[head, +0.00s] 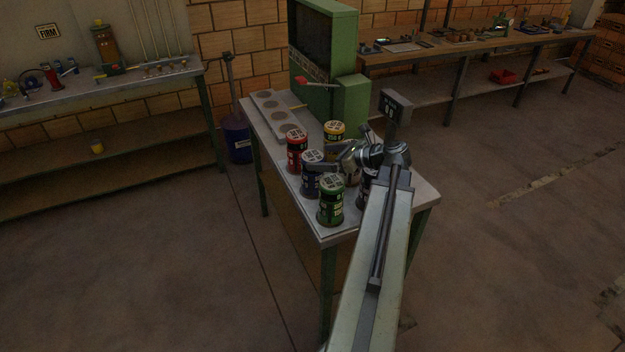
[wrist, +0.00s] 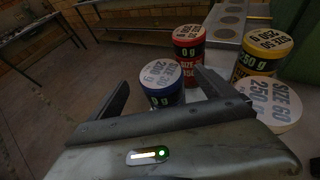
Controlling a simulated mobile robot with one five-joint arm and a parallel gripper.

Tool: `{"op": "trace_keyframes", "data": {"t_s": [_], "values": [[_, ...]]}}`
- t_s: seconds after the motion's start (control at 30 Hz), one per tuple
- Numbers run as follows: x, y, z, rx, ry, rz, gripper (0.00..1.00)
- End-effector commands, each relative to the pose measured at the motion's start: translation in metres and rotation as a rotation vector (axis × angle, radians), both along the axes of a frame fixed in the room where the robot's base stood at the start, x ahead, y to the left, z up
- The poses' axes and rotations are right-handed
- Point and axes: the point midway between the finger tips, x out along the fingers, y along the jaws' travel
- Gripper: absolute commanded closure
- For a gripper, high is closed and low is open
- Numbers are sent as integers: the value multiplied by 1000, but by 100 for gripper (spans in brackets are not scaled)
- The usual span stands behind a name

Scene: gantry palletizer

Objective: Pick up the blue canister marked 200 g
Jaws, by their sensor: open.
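In the wrist view a blue canister (wrist: 163,93) stands upright between the open fingers of my gripper (wrist: 162,78), a little beyond them. Its white lid seems to read 200 g. The fingers are apart, with nothing held. In the head view my gripper (head: 345,152) is over the table among the canisters, close to a dark blue canister (head: 312,182) at its left. Another dark canister (head: 366,190) is mostly hidden behind my arm, and its label cannot be read.
A red canister (head: 296,157) and a yellow one (head: 335,130) stand behind; a green one (head: 330,206) stands in front. A grey holder with round recesses (head: 268,103) lies at the table's (head: 415,190) back left, beside a green machine (head: 350,100).

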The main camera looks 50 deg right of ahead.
Motion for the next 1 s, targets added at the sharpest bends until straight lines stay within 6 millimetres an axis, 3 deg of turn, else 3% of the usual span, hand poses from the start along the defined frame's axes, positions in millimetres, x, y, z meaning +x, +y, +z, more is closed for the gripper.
{"op": "trace_keyframes", "data": {"t_s": [0.17, 0.4, 0.6, 0.67, 0.93, 1.0], "values": [[8, 0, -7, 0, 0, -3, 7], [42, 7, -22, -1, 0, -5, 7], [43, 7, -20, 0, 0, -6, 7], [43, 7, -20, 0, 0, -6, 21], [43, 7, -20, -1, 0, -7, 96], [43, 7, -19, -1, -1, -7, 100]]}}
